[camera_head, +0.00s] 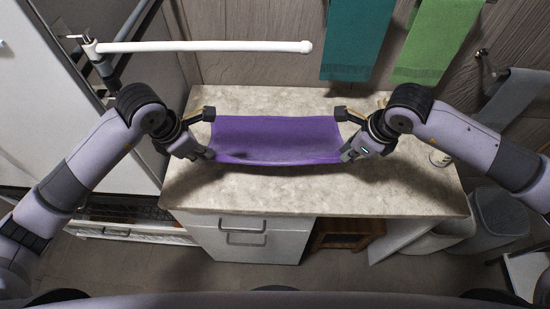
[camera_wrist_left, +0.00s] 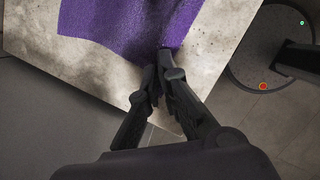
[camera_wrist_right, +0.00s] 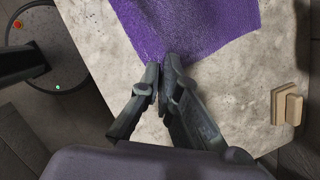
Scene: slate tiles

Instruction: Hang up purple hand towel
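The purple hand towel (camera_head: 275,140) is spread flat between my two grippers over the stone counter (camera_head: 300,190). Its near edge sags slightly in the middle. My left gripper (camera_head: 208,153) is shut on its near left corner; the left wrist view shows the fingertips (camera_wrist_left: 162,68) together at the purple cloth (camera_wrist_left: 125,20). My right gripper (camera_head: 347,154) is shut on its near right corner; the right wrist view shows those fingertips (camera_wrist_right: 165,72) together at the cloth (camera_wrist_right: 195,25). Whether the towel's far part touches the counter is unclear. An empty white bar (camera_head: 205,47) is at the upper left.
A teal towel (camera_head: 357,40) and a green towel (camera_head: 437,42) hang on the back wall. A grey towel (camera_head: 515,105) hangs at the right. Drawers (camera_head: 245,240) are below the counter. The counter's front strip is clear.

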